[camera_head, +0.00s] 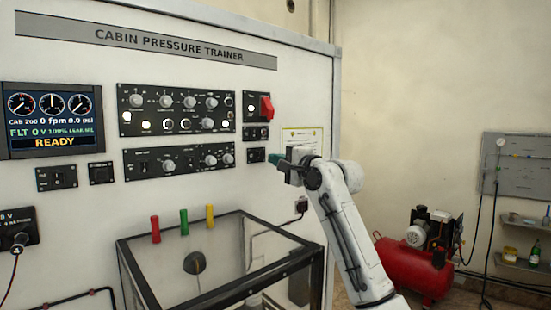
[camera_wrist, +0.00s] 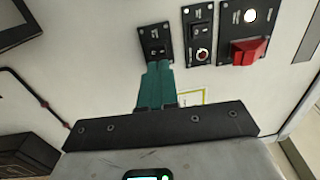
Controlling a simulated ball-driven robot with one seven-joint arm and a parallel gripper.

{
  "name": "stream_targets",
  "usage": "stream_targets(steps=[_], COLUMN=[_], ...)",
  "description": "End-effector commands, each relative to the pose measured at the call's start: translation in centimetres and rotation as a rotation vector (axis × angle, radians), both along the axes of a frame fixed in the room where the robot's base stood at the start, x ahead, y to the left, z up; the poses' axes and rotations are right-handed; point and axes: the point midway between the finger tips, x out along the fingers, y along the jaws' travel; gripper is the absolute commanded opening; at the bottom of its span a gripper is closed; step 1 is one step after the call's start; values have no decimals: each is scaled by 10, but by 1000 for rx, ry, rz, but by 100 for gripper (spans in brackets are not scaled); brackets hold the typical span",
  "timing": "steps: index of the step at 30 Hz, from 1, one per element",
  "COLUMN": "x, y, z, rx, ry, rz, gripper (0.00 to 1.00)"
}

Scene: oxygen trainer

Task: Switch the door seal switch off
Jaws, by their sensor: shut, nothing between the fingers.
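A small black switch panel (camera_head: 256,155) is mounted on the white trainer wall, lowest in the column right of the large panels. In the wrist view this panel (camera_wrist: 155,42) has a dark toggle just beyond my fingertips. Its label is too small to read, so I cannot tell if it is the door seal switch, nor which way its toggle stands. My gripper (camera_head: 272,158) is shut and empty, its teal fingers pointing at this panel. In the wrist view the fingertips (camera_wrist: 158,66) overlap the panel's lower edge; I cannot tell whether they touch it.
A similar switch panel (camera_wrist: 198,33) with a round fitting lies beside it, then a panel with a red guard (camera_wrist: 247,50) and a lit lamp. A glass-topped box with a black frame (camera_head: 272,271) stands below. The display (camera_head: 52,119) reads READY. A red compressor (camera_head: 413,268) stands right.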

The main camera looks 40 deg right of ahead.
Motion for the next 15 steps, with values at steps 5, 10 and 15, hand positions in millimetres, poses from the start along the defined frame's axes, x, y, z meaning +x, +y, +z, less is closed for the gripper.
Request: stream_targets(steps=[5, 10, 15], x=[-20, -43, -71], y=[-2, -3, -4], z=[-4, -7, -10], rx=[0, -1, -1], ry=[-6, -7, -8], rz=[-2, -2, -3], gripper=[0, 0, 0])
